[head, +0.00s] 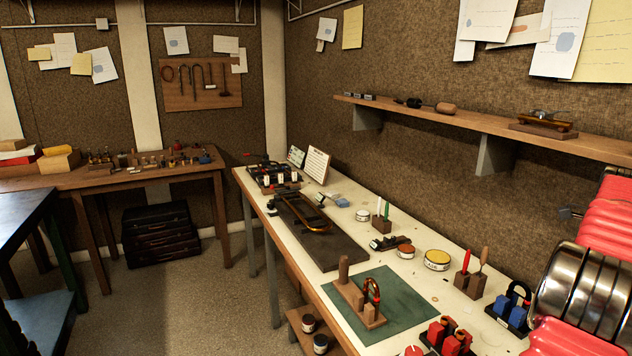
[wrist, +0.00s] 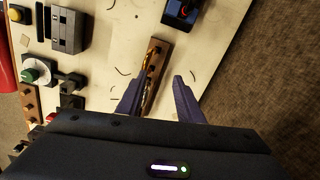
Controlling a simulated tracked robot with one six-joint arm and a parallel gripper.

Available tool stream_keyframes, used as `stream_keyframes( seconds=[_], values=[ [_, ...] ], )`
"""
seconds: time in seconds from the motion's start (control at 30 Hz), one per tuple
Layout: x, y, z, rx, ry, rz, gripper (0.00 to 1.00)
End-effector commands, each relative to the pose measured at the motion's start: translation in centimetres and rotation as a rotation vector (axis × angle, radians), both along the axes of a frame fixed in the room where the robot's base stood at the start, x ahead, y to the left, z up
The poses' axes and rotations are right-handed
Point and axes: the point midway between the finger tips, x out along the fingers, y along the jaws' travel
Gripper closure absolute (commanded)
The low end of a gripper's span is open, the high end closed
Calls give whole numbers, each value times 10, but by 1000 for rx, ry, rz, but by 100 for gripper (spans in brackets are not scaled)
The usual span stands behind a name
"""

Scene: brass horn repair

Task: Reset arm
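My gripper (wrist: 158,78) shows in the wrist view with its two dark purple fingers spread apart. It is open, and nothing is clearly held between the fingers. A brown wooden strip with a shiny brass piece (wrist: 149,67) lies on the pale bench top, seen through the gap between the fingers. The fingers do not visibly touch it, and its near end is hidden by the gripper body. I cannot make out my gripper in the head view.
In the head view the pale bench (head: 343,225) carries a dark mat (head: 335,254), a green mat (head: 403,306), a yellow-topped tin (head: 437,258) and small tool holders. A wooden shelf (head: 470,121) runs above. Open floor (head: 185,300) lies left of the bench.

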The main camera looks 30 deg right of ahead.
Motion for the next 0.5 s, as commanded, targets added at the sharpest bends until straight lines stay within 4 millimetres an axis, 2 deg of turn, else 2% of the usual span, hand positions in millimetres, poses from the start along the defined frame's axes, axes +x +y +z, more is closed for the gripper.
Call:
stream_keyframes(
  seconds=[0.27,0.37,0.5],
  values=[
    [-1,6,-37,14,12,306,67],
    [1,17,-46,15,16,446,67],
    [22,44,-50,6,23,678,67]
  ],
)
